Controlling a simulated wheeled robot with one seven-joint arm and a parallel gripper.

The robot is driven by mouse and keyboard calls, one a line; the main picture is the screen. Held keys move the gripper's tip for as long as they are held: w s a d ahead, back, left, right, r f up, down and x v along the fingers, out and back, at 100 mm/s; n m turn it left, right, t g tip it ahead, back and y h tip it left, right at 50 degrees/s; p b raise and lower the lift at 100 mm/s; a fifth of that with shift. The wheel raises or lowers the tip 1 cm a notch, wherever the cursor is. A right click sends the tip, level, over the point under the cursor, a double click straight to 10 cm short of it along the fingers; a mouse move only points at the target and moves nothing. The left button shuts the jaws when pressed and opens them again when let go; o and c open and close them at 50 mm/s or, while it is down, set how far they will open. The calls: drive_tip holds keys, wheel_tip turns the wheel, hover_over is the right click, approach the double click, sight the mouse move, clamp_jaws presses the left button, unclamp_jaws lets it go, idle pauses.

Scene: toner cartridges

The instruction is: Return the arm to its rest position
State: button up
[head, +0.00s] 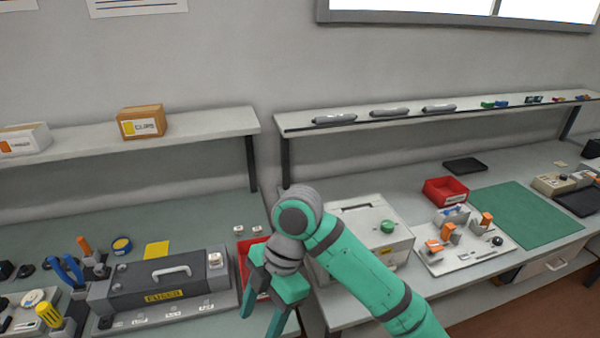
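My green and grey arm (372,275) reaches in from the lower right and bends over at its grey wrist joint. My gripper (262,316) hangs down at the lower middle, in front of the gap between the two benches. Its two green fingers are spread apart, and I see nothing held between them. A red bin (241,262) is partly hidden behind the gripper.
A dark fuser unit (165,283) with a handle stands left of the gripper, with tools further left. A white box-shaped machine (365,232) with a green knob stands behind the arm. A red tray (445,191) and a green mat (528,215) lie at right.

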drive_tip(key=w+a+m+t+y, duration=0.35)
drive_tip(key=a+m+y, duration=0.2)
drive_tip(key=a, duration=0.45)
drive_tip(key=w+a+m+t+y, duration=0.35)
drive_tip(key=a+y, duration=0.25)
drive_tip(key=a, duration=0.3)
drive_tip(key=s+d+f+m+t+h, duration=0.45)
drive_tip(key=d+f+m+t, duration=0.2)
drive_tip(key=f+m, duration=0.2)
drive_tip(key=s+d+f+m+t+h, duration=0.3)
drive_tip(key=d+f+m+t+h, duration=0.3)
drive_tip(key=f+m, duration=0.25)
drive_tip(key=s+d+h, duration=0.1)
drive_tip(key=s+d, duration=0.3)
drive_tip(key=s, duration=0.4)
drive_tip(key=s+d+g+h, duration=0.1)
drive_tip(key=s+d+h, duration=0.1)
drive_tip(key=s+d, duration=0.3)
drive_tip(key=s+d+f+h, duration=0.1)
drive_tip(key=s+d, duration=0.4)
drive_tip(key=s, duration=0.5)
drive_tip(key=shift+s+d+h, duration=0.25)
drive_tip(key=shift+s+h, duration=0.05)
